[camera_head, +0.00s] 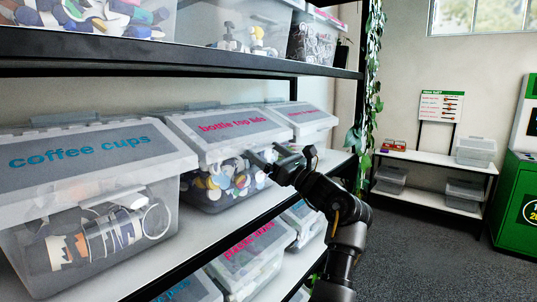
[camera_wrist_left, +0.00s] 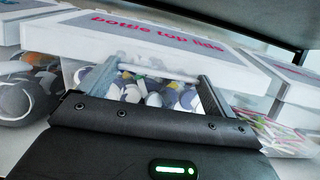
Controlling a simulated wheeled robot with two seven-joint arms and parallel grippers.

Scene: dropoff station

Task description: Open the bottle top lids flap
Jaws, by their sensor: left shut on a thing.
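The bottle top lids bin (camera_head: 205,190) is a clear box on the middle shelf, full of mixed-coloured lids. Its flap (camera_head: 228,128) is grey with pink lettering and lies down over the top, looking closed. My left gripper (camera_head: 268,160) is at the bin's front, just below the flap's front edge. In the left wrist view the flap (camera_wrist_left: 150,35) spans the top, and the two fingers of my left gripper (camera_wrist_left: 155,82) reach its front lip, with lids showing between them. The gripper is shut on the flap's lip; the exact contact is hard to see. My right gripper is not in view.
A coffee cups bin (camera_head: 90,215) stands left, and another lidded bin (camera_head: 305,118) stands right. The upper shelf (camera_head: 180,55) runs above the flap. More bins (camera_head: 250,255) sit on the shelf below. Open floor (camera_head: 430,245) lies right.

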